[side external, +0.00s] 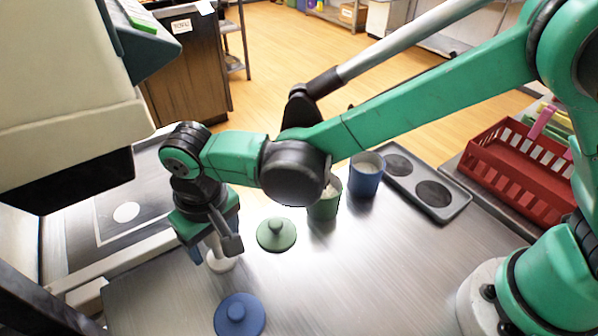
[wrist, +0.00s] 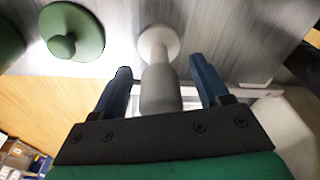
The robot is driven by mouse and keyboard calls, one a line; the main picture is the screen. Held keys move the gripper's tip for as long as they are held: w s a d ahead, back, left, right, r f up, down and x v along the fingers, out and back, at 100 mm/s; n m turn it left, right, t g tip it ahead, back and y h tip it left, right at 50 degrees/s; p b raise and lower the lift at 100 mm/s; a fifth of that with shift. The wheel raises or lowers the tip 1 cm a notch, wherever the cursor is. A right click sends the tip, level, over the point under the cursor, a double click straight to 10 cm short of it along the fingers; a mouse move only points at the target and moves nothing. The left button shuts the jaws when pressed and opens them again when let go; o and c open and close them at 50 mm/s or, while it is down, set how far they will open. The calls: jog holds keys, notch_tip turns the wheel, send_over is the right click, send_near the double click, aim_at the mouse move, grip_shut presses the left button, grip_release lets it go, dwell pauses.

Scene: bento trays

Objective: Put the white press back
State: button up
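The white press (side external: 221,264) stands on the metal table below my gripper, with its round base down; my gripper hides its upper part in the side external view. In the wrist view the white press (wrist: 160,88) shows its thick grey-white handle and pale disc base. My gripper (wrist: 159,66) has its two blue fingers apart, one on each side of the handle, with a visible gap on both sides. In the side external view my gripper (side external: 214,247) points down over the press at the table's left part.
A green lid (side external: 276,234) and a blue lid (side external: 239,314) lie nearby. A green cup (side external: 324,208) and a blue cup (side external: 365,180) stand behind. A dark tray (side external: 457,208) with two round recesses and a red basket (side external: 520,168) are at right. The middle table is clear.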

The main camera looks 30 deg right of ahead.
aim_at(228, 262)
jog(key=shift+r, duration=0.1)
jog(key=r, duration=0.3)
jog(key=s+r, duration=0.1)
jog(key=r, duration=0.7)
jog(key=shift+s+d+r, duration=0.1)
jog(key=shift+s+d, duration=0.05)
jog(key=w+d+r+m+t, duration=0.1)
jog(key=d+r+t, duration=0.15)
jog(key=d, duration=1.05)
jog(key=s+d+f+m+t, duration=0.1)
jog(key=s+d+f, duration=0.1)
jog(key=d, duration=0.5)
jog(key=s+d+f+m+t, duration=0.1)
jog(key=s+d+t, duration=0.1)
jog(key=d, duration=0.5)
jog(key=shift+s+f, duration=0.15)
jog(key=shift+f, duration=0.25)
